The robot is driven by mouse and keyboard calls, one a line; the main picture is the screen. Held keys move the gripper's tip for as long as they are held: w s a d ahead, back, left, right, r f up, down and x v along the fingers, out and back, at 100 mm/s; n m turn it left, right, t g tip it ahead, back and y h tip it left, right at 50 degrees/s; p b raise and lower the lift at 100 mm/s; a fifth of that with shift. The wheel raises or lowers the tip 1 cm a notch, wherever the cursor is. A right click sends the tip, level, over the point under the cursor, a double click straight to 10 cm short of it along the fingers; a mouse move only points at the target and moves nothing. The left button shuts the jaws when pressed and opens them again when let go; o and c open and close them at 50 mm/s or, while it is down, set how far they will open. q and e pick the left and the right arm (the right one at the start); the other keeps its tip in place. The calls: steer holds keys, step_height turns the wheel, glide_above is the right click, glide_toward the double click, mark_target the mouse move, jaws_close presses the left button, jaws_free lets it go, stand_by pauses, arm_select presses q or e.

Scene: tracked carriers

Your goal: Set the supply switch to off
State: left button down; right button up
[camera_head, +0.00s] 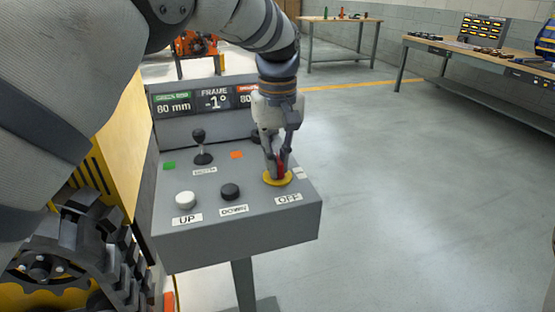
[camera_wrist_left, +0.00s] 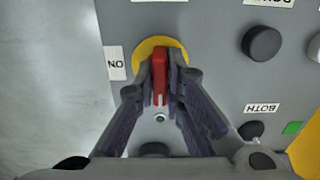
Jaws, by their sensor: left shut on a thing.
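The supply switch is a red handle (camera_head: 280,170) on a round yellow plate (camera_head: 275,181) at the right of the grey control box (camera_head: 235,240). My left gripper (camera_head: 277,163) comes down from above and is shut on the red handle. In the left wrist view, the red handle (camera_wrist_left: 160,72) stands between the fingers (camera_wrist_left: 160,95), over the yellow plate (camera_wrist_left: 143,48). Its long side runs up and down there, in line with the cut-off label at the top edge. The OFF label (camera_head: 288,198) is in front of the switch; the ON label (camera_wrist_left: 116,62) is at its side. My right gripper is not in view.
On the box are the white UP button (camera_head: 185,200), black DOWN button (camera_head: 230,191) and a black joystick (camera_head: 200,146). A display (camera_head: 205,102) stands behind. A tracked yellow machine (camera_head: 75,250) is at left. Floor to the right is clear, with workbenches (camera_head: 480,60) beyond.

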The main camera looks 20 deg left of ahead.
arm_select(q)
steer(key=c, duration=1.7)
jaws_free()
step_height(320, 180, up, 12)
